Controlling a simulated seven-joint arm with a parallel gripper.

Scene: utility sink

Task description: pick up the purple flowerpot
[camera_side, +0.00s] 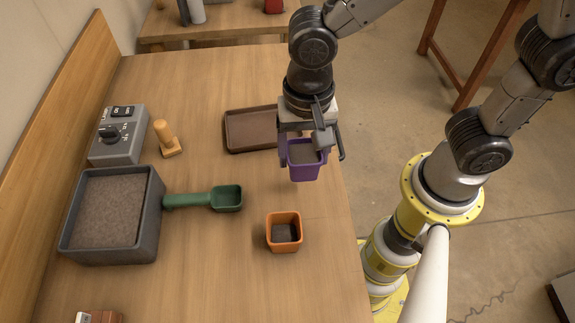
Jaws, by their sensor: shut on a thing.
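The purple flowerpot (304,172) is a small square pot with dark soil-like filling inside. It is upright, near the right edge of the wooden table. My gripper (308,145) points down over it and is shut on it. The gripper body and fingers hide part of the pot's upper rim. The pot seems to be held above the table, but I cannot tell the exact height from this view.
An orange pot (284,233) stands in front, and a brown tray (236,148) lies just left of my gripper. A green scoop (226,199), a grey soil bin (152,232), a wooden tamper (166,138) and a grey switch box (120,150) sit further left.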

